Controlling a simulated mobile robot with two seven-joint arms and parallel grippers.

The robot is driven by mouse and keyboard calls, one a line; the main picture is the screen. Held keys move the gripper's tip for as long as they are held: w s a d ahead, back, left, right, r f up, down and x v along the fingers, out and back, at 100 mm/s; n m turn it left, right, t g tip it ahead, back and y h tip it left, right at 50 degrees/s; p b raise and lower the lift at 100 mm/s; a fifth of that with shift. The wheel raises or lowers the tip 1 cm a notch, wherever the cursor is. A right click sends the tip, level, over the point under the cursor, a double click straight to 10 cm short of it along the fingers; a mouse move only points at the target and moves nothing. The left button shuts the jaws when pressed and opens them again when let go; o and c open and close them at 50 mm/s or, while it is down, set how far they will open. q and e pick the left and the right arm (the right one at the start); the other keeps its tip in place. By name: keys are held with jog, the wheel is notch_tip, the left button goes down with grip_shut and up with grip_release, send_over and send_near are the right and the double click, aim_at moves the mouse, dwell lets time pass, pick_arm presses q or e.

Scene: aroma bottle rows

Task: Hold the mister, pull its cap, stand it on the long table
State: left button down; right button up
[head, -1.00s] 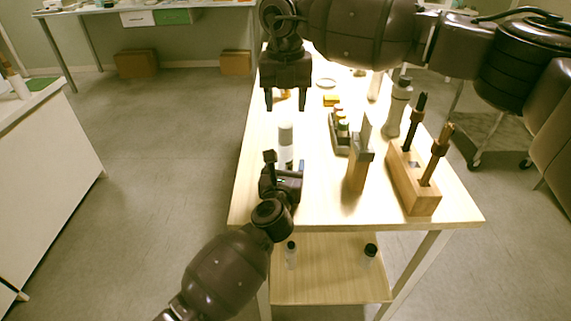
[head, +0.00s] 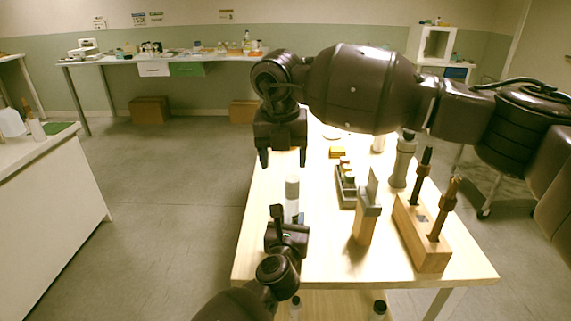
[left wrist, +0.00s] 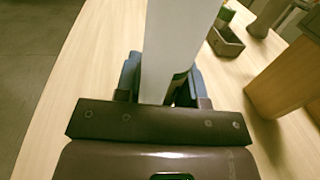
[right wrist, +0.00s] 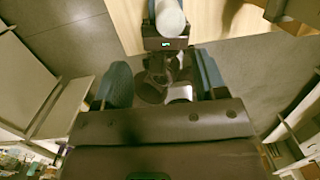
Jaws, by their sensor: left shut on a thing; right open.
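The mister (head: 292,204) is a slim pale cylinder with a greyer upper part, its cap (head: 292,182), standing upright at the left side of the long table (head: 262,262). My left gripper (head: 289,220) is shut around its lower body. The left wrist view shows the white body (left wrist: 178,45) between the fingers. My right gripper (head: 284,162) is open and empty, pointing down, and appears just above the cap in the head view. In the right wrist view the round pale cap top (right wrist: 170,18) lies beyond the open fingers (right wrist: 165,85). I cannot tell whether the mister's base touches the table.
To the right stand a wooden block with two dark-handled tools (head: 422,240), a wooden stand with a grey plate (head: 366,215), a small rack of bottles (head: 345,190) and a tall grey bottle (head: 403,160). A white counter (head: 50,200) is far left, with open floor between.

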aim_at(292, 178)
jog(key=w+f+m+t, duration=0.1)
jog(key=f, duration=0.2)
jog(key=w+d+f+m+t+h, duration=0.1)
jog(key=f+m, duration=0.1)
jog(key=w+d+f+m, duration=0.1)
jog(key=f+m, duration=0.1)
jog(key=f, duration=0.1)
jog(key=shift+f+t, duration=0.35)
jog(key=shift+t, duration=0.05)
dwell(0.6)
jog(key=c, duration=1.1)
jog(key=shift+r, duration=0.2)
